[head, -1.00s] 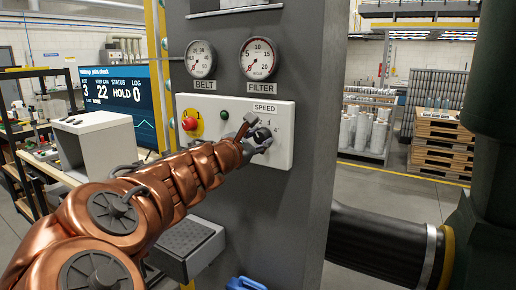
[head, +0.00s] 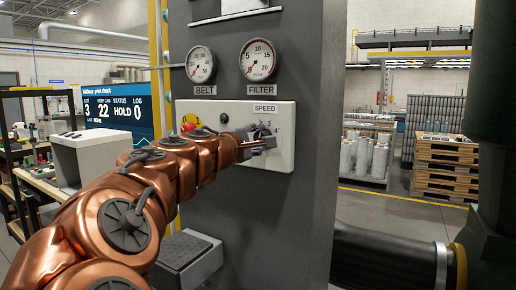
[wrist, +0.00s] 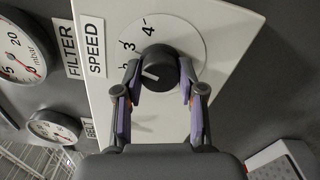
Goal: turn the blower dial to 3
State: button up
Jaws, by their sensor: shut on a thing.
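The blower dial is a round black knob (wrist: 158,68) on a white disc with printed numbers, below the SPEED label (wrist: 92,47) in the head view. In the wrist view the 4 and 3 are readable, and a 2 seems to sit partly behind a finger. The knob's white mark points to the left and slightly down, roughly toward the 2; the exact setting is hard to tell. My gripper (wrist: 158,82) has its purple-padded fingers on both sides of the knob, shut on it. In the head view my gripper (head: 262,144) hides most of the knob.
The white control panel (head: 284,150) also holds a red button (head: 188,123), partly behind my arm, and a green button (head: 224,118). BELT (head: 201,64) and FILTER (head: 257,60) gauges sit above. A grey box (head: 185,258) juts out below. A screen (head: 117,115) reads HOLD.

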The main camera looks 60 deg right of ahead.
jog(key=shift+r+m+b, duration=0.1)
jog(key=shift+m+b, duration=0.2)
jog(key=shift+m, duration=0.2)
jog(key=o, duration=1.1)
jog(key=shift+o, duration=0.2)
jog(key=a, duration=1.2)
jog(key=shift+s, duration=0.25)
